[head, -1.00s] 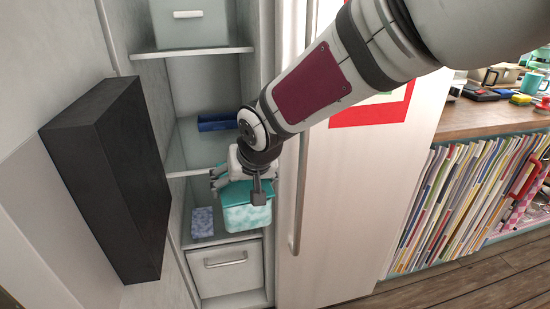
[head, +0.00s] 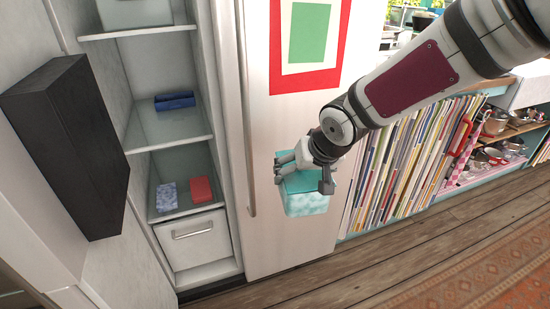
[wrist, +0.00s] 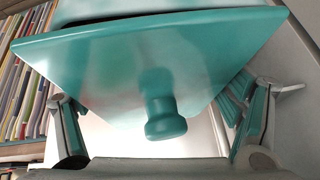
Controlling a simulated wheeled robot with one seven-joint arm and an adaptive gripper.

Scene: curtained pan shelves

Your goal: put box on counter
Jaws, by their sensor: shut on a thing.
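The box (head: 306,203) is teal with a mottled light-blue body and a darker teal lid. My gripper (head: 305,183) is shut on it and holds it in the air, in front of the white door panel. In the wrist view the box's lid (wrist: 150,60) fills the middle, with a teal knob on it, and the fingers of my gripper (wrist: 160,125) stand on either side. The counter (head: 520,82) shows only in part at the upper right, largely behind my arm.
Open shelves (head: 172,130) at left hold a dark blue item (head: 174,100), a blue patterned block (head: 167,196) and a red block (head: 202,189). A black box-shaped unit (head: 75,145) juts from the left wall. Upright books (head: 400,165) and a pan shelf (head: 500,150) stand right. Wooden floor is clear below.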

